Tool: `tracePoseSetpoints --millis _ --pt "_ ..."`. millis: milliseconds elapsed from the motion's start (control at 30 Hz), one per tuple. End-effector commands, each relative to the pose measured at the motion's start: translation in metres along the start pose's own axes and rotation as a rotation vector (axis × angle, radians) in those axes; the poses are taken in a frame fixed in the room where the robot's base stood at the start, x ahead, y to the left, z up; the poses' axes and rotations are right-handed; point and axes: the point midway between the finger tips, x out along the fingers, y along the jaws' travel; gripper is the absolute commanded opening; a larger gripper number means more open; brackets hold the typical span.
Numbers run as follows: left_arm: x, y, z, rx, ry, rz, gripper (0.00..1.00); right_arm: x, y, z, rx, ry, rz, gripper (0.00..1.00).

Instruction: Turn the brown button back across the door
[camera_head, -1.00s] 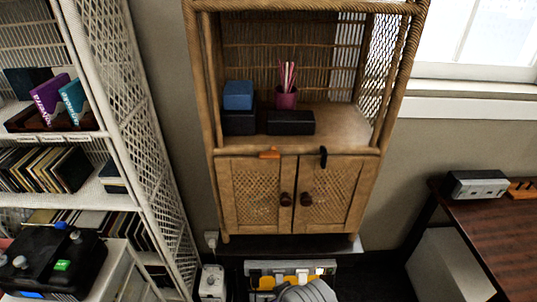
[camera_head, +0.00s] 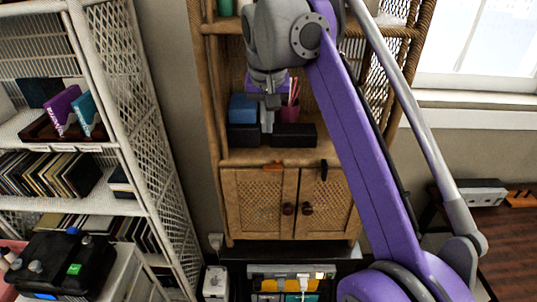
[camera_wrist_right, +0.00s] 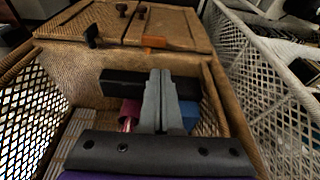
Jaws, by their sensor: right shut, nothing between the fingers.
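The brown button (camera_head: 273,167) is an orange-brown bar on the cabinet rail above the left wicker door (camera_head: 258,200). It lies level, along the rail. It also shows in the right wrist view (camera_wrist_right: 153,42). A black button (camera_head: 324,170) hangs upright over the top of the right door (camera_head: 325,200); it also shows in the wrist view (camera_wrist_right: 91,36). Both doors look closed. My right gripper (camera_head: 267,128) points down in front of the open shelf, above the brown button and apart from it. Its fingers (camera_wrist_right: 160,75) are together and empty. My left gripper is out of view.
Blue box (camera_head: 243,107), dark boxes (camera_head: 293,135) and a pink cup with sticks (camera_head: 290,112) stand on the shelf close behind my right gripper. A white wicker bookcase (camera_head: 140,130) stands left. A dark wooden table (camera_head: 510,222) is at right.

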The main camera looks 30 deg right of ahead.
Motion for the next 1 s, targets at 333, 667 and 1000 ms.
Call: tracePoseSetpoints --millis 333,667,1000 --pt "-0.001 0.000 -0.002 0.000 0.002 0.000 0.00 -0.008 0.002 -0.006 0.019 -0.006 0.008 0.00" --pt "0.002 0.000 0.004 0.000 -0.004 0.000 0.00 0.006 0.003 -0.005 0.019 -0.008 0.009 0.00" --pt "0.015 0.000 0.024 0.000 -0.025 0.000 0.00 0.077 0.003 -0.004 0.019 -0.008 0.009 0.00"
